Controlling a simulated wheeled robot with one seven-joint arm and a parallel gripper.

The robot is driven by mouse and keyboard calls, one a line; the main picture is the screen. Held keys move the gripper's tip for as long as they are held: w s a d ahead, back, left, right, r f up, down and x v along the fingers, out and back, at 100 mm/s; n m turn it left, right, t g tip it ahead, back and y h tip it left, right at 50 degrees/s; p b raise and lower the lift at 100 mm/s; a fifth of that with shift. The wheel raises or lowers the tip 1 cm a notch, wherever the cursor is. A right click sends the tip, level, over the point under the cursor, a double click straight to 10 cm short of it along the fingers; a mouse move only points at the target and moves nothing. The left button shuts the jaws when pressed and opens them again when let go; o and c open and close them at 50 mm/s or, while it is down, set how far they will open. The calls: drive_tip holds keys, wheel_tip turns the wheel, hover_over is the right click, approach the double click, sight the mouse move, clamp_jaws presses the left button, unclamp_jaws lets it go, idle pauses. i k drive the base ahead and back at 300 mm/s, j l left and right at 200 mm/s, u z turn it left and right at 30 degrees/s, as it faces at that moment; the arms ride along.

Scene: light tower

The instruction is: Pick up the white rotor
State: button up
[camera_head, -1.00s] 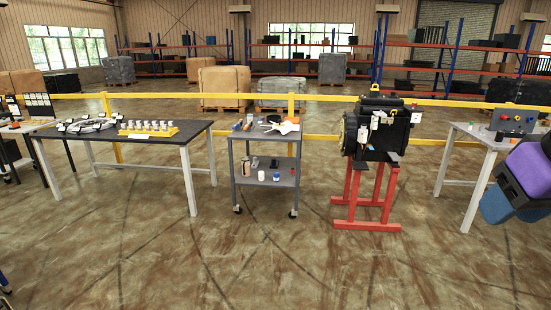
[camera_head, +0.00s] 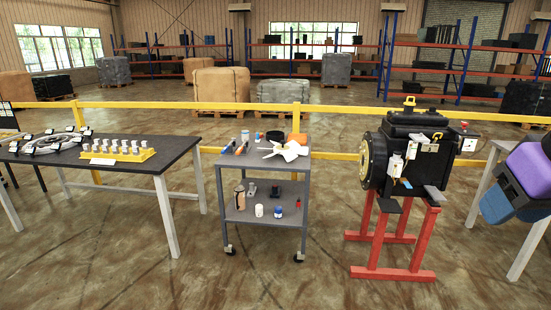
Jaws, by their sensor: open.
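The white rotor (camera_head: 286,149) is a bladed, propeller-like part in the head view. It lies on the top shelf of the grey cart (camera_head: 232,169), towards the right side. It sits in front of an orange item and beside a dark round item. My gripper is not in view. Only purple, black and blue links of my own arm show at the right edge, well to the right of the cart.
A black table (camera_head: 165,153) with a yellow rack (camera_head: 118,151) stands left of the cart. A black machine (camera_head: 408,158) on a red stand (camera_head: 376,272) stands to the right. A yellow rail (camera_head: 215,105) runs behind. The floor in front is clear.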

sight(290, 152)
drive_tip(key=i, duration=1.8)
drive_tip(key=i+u, duration=0.2)
drive_tip(key=i, duration=0.3)
drive_tip(key=i+l+u, duration=0.25)
drive_tip(key=i, duration=0.25)
drive_tip(key=i+l+u, duration=0.2)
drive_tip(key=i, duration=0.3)
drive_tip(key=i+l+u, duration=0.2)
drive_tip(key=i+l, duration=0.15)
drive_tip(key=i, duration=0.1)
